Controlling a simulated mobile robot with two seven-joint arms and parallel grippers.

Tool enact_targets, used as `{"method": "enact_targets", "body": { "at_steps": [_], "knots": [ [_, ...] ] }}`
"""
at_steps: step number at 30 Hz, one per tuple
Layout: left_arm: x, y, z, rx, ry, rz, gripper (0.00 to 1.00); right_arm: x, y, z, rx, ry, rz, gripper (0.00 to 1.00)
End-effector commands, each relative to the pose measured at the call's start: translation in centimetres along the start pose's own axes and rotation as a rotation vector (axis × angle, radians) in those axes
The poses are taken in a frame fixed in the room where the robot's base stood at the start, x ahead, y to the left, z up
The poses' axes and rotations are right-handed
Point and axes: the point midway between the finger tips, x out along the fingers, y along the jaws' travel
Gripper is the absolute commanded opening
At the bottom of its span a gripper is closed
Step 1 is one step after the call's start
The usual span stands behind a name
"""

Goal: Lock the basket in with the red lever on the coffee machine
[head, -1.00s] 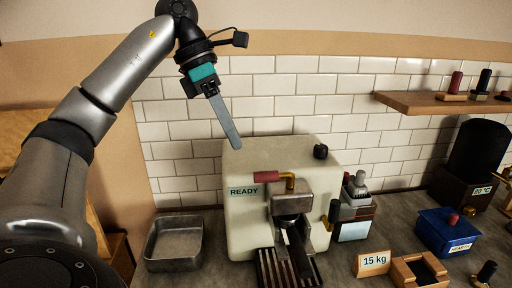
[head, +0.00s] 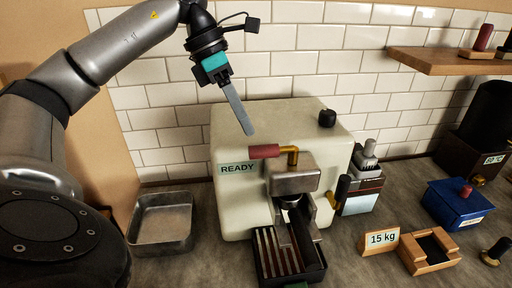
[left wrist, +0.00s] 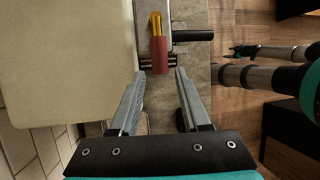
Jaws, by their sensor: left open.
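The cream coffee machine (head: 235,205) stands on the counter with a READY label on its front. Its red lever (head: 264,151) on a brass elbow points left above the metal group head (head: 294,178). The basket's black handle (head: 303,232) hangs below the head, over the drip tray; whether the basket is seated is hidden. My left gripper (head: 249,130) is open and empty, just above the lever. In the left wrist view the red grip (left wrist: 160,55) lies ahead, between the two fingertips and apart from them. My right gripper (left wrist: 240,50) appears small at the right there, jaws unclear.
A metal pan (head: 161,224) lies left of the machine and a slotted drip tray (head: 275,257) in front. A grinder-like device (head: 363,180), a 15 kg sign (head: 381,239), a wooden box (head: 430,251) and a blue box (head: 455,205) stand right. A shelf (head: 450,62) is above.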

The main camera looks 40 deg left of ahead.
Motion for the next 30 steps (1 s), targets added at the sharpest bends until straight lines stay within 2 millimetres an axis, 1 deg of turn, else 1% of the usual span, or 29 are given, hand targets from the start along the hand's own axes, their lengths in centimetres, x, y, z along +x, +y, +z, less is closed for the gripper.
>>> {"method": "enact_targets", "body": {
  "at_steps": [1, 3, 6, 9, 14, 21, 22, 23, 30],
  "knots": [
    [1.3, 0.0, -0.2, 0.000, 0.005, -0.002, 0.47, 0.3, 0.0, 0.0, 0.000, 0.001, 0.000, 0.73],
    [2.5, 0.0, -0.1, 0.000, 0.003, -0.001, 0.47, 0.3, 0.0, -0.1, 0.001, 0.002, 0.001, 0.73],
    [4.0, 0.0, -0.1, 0.001, 0.002, -0.001, 0.47, 0.4, 0.0, -0.2, 0.001, 0.003, 0.001, 0.73],
    [5.1, 0.0, 0.0, 0.000, 0.002, -0.001, 0.47, 0.4, 0.1, -0.3, 0.001, 0.005, 0.001, 0.73],
    [5.9, 0.0, 0.0, 0.001, 0.000, 0.001, 0.47, 0.4, 0.1, -0.5, 0.002, 0.009, 0.001, 0.73],
    [6.0, 0.0, 0.0, 0.001, -0.001, 0.001, 0.47, 0.4, -0.2, -0.7, 0.003, 0.012, -0.002, 0.73],
    [6.0, 0.0, 0.0, 0.001, -0.001, 0.001, 0.46, 0.4, -0.2, -0.7, 0.003, 0.012, -0.002, 0.73],
    [6.0, 0.0, 0.0, 0.001, -0.001, 0.001, 0.42, 0.4, -0.2, -0.7, 0.004, 0.012, -0.003, 0.73],
    [5.9, 0.0, 0.0, 0.001, -0.001, 0.001, 0.15, 0.4, -0.4, -0.7, 0.004, 0.013, -0.005, 0.73]
  ]
}}
